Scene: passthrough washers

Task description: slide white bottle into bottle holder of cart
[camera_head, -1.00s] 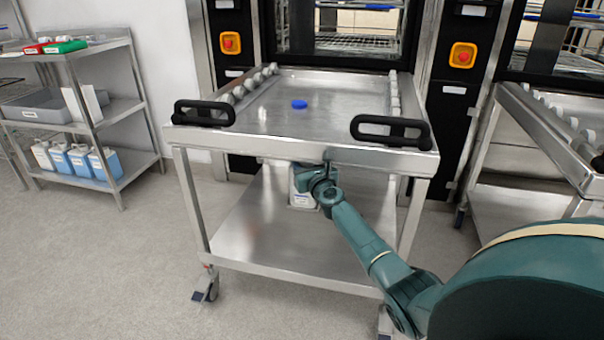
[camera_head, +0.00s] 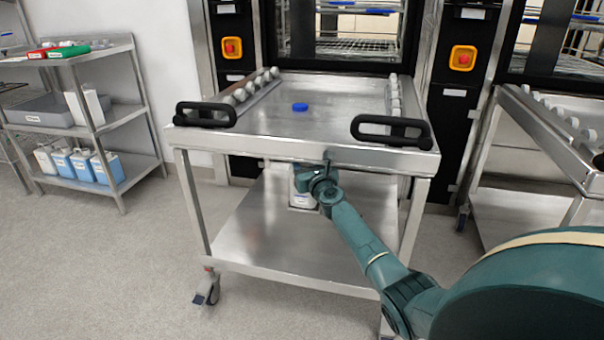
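The steel cart (camera_head: 262,150) stands in front of me, with a flat top, two black handles and a lower shelf. The white bottle (camera_head: 302,201) shows only in part below the front of the cart top, with a label on its side. My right gripper (camera_head: 310,182) is under the front edge at the bottle's upper part. Its wrist hides the fingers, so I cannot tell if they are shut on the bottle. Whether the bottle touches the lower shelf is also unclear. No bottle holder can be made out. My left gripper is out of view.
A round blue object (camera_head: 300,107) lies on the cart top, between rows of white rollers. A washer (camera_head: 345,35) stands behind the cart. A second cart (camera_head: 545,125) is at the right. A shelf rack (camera_head: 90,130) with blue and white jugs is at the left. The floor at front left is clear.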

